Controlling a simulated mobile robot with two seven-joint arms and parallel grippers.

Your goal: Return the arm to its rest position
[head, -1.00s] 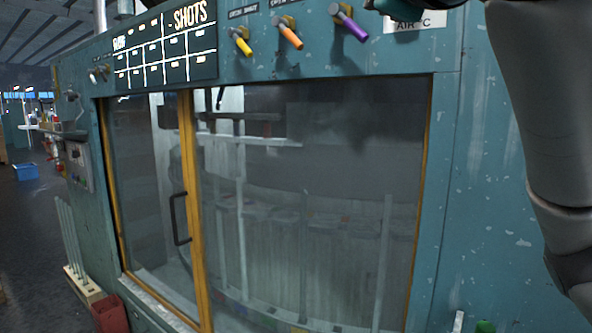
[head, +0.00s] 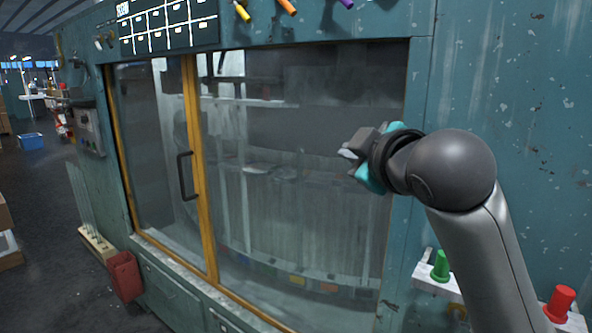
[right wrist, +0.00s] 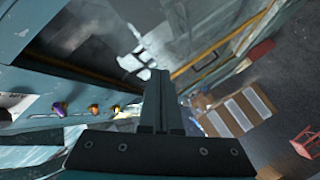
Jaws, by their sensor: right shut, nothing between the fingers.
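My right arm comes up from the lower right in the head view. Its gripper (head: 350,160) is in front of the right part of the glass front, with nothing held. In the right wrist view the two fingers of the right gripper (right wrist: 158,75) lie together, shut and empty. The gap between the gripper and the glass cannot be judged exactly. My left gripper is in neither view.
A teal cabinet has yellow-framed glass doors with a black handle (head: 186,175). Coloured knobs (head: 287,6) stick out above. Green (head: 440,266) and red (head: 560,304) buttons sit at lower right. A red bin (head: 125,277) and a rod rack (head: 97,243) stand left.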

